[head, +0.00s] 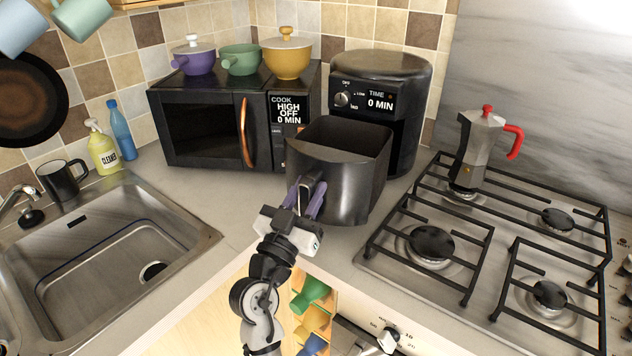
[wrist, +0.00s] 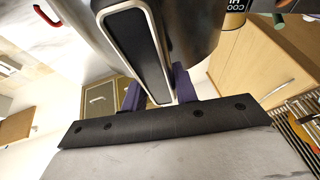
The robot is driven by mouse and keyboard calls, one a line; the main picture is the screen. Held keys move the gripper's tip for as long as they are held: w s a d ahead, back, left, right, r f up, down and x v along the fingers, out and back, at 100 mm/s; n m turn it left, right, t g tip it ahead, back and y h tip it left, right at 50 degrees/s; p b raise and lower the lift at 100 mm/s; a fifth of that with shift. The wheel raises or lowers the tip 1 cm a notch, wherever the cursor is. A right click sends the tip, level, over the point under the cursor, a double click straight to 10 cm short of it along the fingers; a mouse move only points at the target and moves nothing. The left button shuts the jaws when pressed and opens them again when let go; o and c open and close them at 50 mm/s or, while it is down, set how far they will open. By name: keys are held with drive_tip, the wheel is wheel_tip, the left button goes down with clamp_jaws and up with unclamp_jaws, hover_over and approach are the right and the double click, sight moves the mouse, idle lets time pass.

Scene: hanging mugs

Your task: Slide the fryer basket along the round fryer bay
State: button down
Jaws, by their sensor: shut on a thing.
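The black fryer basket (head: 340,180) is in front of the fryer body (head: 404,112), pulled well forward, with its open top showing. The fryer's round bay is mostly hidden behind the basket in the head view. My gripper (head: 304,197) has its purple fingers shut on the basket's handle, one on each side of it. In the wrist view the dark handle with its pale edge (wrist: 133,50) stands between the fingers of my gripper (wrist: 160,88). The basket looks upright, close to counter level; I cannot tell whether it touches the counter.
The gas hob (head: 480,250) with a moka pot (head: 481,150) is right of the basket. A microwave (head: 215,127) with several pots on top stands at left behind it. The sink (head: 120,240) is at left. Bare counter (head: 235,200) lies left of the basket.

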drive_tip(key=shift+s+b, duration=0.1)
drive_tip(key=shift+b, duration=0.35)
drive_tip(key=shift+w+d+f+b, duration=0.3)
drive_tip(key=shift+w+b, duration=0.1)
drive_tip(key=shift+w, duration=0.2)
drive_tip(key=shift+w+d+f+b, duration=0.3)
drive_tip(key=shift+w+b, duration=0.15)
drive_tip(key=shift+w, duration=0.15)
drive_tip(key=shift+w+d+f+b, duration=0.3)
drive_tip(key=shift+w+b, duration=0.1)
drive_tip(key=shift+w, duration=0.35)
drive_tip(key=shift+w, duration=0.1)
drive_tip(key=shift+w+d+b, duration=0.15)
drive_tip(key=shift+w+b, duration=0.1)
drive_tip(key=shift+b, duration=0.1)
drive_tip(key=shift+w+d, duration=0.1)
drive_tip(key=shift+w+d+b, duration=0.2)
drive_tip(key=shift+w+d, duration=0.1)
drive_tip(key=shift+w, duration=0.4)
drive_tip(key=shift+w+d+b, duration=0.15)
drive_tip(key=shift+w+d, duration=0.2)
drive_tip(key=shift+w, duration=0.3)
drive_tip(key=shift+w+d+b, duration=0.2)
drive_tip(key=shift+w+d, duration=0.1)
drive_tip(key=shift+w, duration=0.4)
drive_tip(key=shift+w+d, duration=0.1)
drive_tip(key=shift+w, duration=0.05)
